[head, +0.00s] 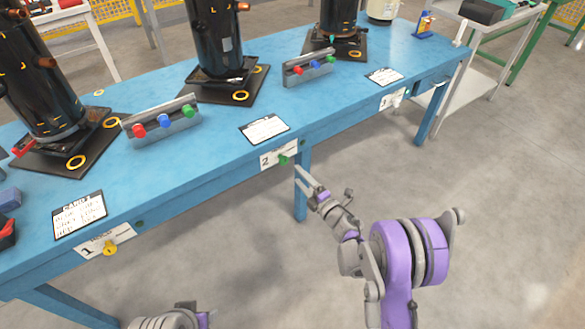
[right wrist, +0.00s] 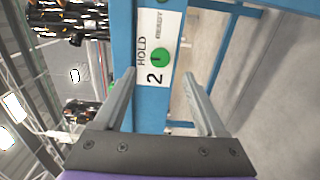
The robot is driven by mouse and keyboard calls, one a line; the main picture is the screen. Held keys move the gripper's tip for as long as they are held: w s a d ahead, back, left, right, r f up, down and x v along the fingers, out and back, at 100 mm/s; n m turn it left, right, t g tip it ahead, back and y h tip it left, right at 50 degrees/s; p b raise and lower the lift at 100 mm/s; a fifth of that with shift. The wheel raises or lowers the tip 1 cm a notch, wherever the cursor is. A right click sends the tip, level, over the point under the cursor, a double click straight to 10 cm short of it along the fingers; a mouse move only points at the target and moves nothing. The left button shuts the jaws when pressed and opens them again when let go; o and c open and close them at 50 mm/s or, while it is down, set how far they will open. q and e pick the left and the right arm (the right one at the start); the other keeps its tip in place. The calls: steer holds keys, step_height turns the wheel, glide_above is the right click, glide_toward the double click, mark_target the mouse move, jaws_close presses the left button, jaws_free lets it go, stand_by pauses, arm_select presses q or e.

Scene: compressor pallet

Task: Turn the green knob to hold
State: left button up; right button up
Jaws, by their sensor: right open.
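The green knob (head: 283,159) sits on a white plate (head: 267,161) marked 2, on the front edge of the blue table. In the right wrist view the green knob (right wrist: 160,57) shows on its plate (right wrist: 153,80) with the words HOLD and READY beside it. I cannot tell clearly which word the knob points to. My right gripper (head: 299,176) is open and empty, just in front of and below the knob. In the right wrist view its two fingers (right wrist: 159,75) stand on either side of the knob, apart from it. My left gripper is not in view.
The blue table (head: 215,165) carries black compressors (head: 213,40), button boxes (head: 163,124) and cards (head: 264,129). A yellow knob (head: 110,248) is on the nearer plate; a white knob (head: 397,100) is on the farther one.

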steer(key=v, duration=0.2)
steer(key=shift+s+d, duration=0.2)
steer(key=shift+s, duration=0.15)
